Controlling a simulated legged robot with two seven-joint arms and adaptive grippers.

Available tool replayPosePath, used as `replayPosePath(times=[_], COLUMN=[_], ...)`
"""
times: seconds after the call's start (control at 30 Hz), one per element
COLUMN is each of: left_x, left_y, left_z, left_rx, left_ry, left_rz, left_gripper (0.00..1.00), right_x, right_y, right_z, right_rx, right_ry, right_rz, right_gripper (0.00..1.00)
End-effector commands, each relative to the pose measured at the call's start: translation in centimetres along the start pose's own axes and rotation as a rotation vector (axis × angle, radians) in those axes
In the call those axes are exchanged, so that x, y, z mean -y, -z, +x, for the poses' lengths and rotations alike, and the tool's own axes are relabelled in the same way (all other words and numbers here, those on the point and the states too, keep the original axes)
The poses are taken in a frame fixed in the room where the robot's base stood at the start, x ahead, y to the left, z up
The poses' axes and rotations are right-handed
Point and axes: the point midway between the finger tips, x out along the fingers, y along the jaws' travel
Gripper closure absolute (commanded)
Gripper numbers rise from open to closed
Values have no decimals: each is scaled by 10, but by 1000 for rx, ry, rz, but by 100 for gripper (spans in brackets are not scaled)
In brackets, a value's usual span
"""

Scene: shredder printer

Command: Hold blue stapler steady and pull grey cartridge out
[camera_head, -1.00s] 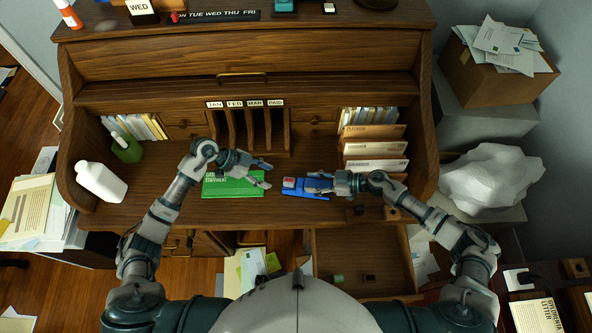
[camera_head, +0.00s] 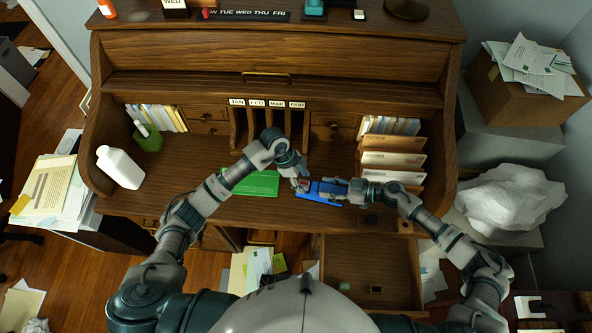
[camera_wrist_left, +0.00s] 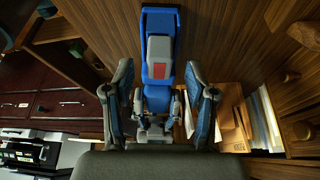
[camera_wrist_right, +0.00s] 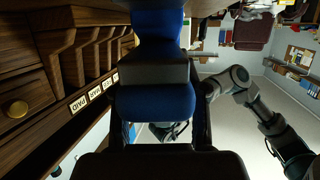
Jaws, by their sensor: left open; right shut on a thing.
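The blue stapler (camera_head: 322,203) lies on the desk top right of centre, its body running between my two grippers. My right gripper (camera_head: 338,188) is shut on its right end, and the stapler fills the right wrist view (camera_wrist_right: 156,104). The grey cartridge (camera_wrist_left: 160,50) sits on the stapler in the left wrist view and has a red patch; a grey band across the stapler also shows in the right wrist view (camera_wrist_right: 155,72). My left gripper (camera_head: 297,182) is open at the stapler's left end. Its fingers stand apart on either side of stapler and cartridge; contact is not visible.
Letter racks (camera_head: 392,160) stand at the right and a white bottle (camera_head: 121,167) at the left. An open drawer (camera_head: 372,270) juts out below the desk's front edge.

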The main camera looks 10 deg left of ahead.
Motion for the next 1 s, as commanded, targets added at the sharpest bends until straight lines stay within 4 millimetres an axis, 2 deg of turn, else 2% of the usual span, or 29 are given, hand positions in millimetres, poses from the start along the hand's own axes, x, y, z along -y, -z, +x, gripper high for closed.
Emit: replayPosePath(times=[0.03,0.2,0.5,0.57,0.73,0.8,0.83,0.9,0.93,1.0], left_x=[0,0,0,0,0,0,0,0,1,1], left_y=[0,0,0,0,0,0,0,0,0,0], left_z=[7,20,22,22,22,22,22,22,22,22], left_rx=[0,0,-1,-1,0,0,0,0,0,0], left_ry=[-1,0,1,1,1,1,1,1,1,1], left_rz=[-1,-1,0,0,-1,-1,-1,-1,-1,-1], left_gripper=[44,44,44,56,98,100,79,96,100,100], right_x=[0,0,0,0,0,0,0,0,0,0], right_y=[-2,-3,-3,-3,-3,-3,-3,-3,-3,-3], right_z=[-1,-1,-1,-1,-1,-1,-1,-1,-1,-1], right_rx=[4,5,5,5,5,5,5,5,5,5], right_ry=[-2,-2,-2,-2,-2,-2,-2,-2,-2,-2], right_rz=[2,2,2,2,2,2,2,2,2,2], right_gripper=[100,100,100,100,100,100,100,100,100,100])
